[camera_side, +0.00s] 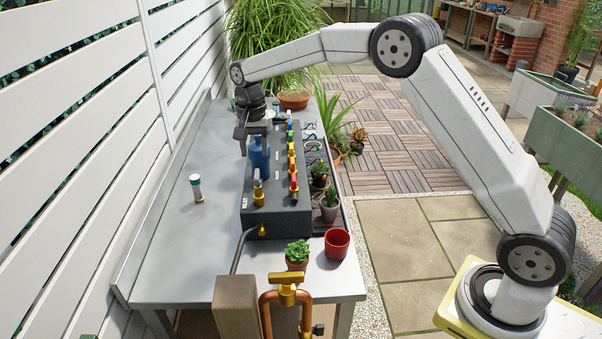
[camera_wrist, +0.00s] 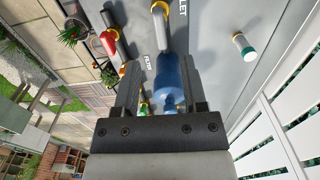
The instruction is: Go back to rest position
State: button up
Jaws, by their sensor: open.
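My gripper (camera_side: 251,138) hangs over the dark grey box (camera_side: 276,222) on the grey bench, at the end of my outstretched arm. In the wrist view its two fingers (camera_wrist: 160,80) stand apart, so it is open. A blue bottle-shaped part (camera_side: 259,154) stands just below the gripper in the side view. The lower end of the gripper is partly hidden beside the blue part in the side view.
The box carries several yellow, red and blue fittings (camera_side: 293,180). A white and green bottle (camera_side: 197,188) stands on the bench at left. A red pot (camera_side: 337,243) and a small potted plant (camera_side: 297,254) are in front. A slatted white fence (camera_side: 75,110) borders the left.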

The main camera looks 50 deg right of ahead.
jog(key=shift+r, duration=0.55)
jog(key=s+f+n+t, duration=0.1)
jog(key=s+f+n, duration=0.1)
jog(key=s, duration=0.7)
jog(key=s+f+n, duration=0.2)
jog(key=s+n, duration=0.2)
jog(key=s, duration=0.6)
jog(key=s+f+n+t, duration=0.1)
jog(key=s+f+n, duration=0.2)
jog(key=s, duration=0.6)
jog(key=shift+s+d+t, duration=0.15)
jog(key=shift+s+t, duration=0.05)
jog(key=shift+t, duration=0.1)
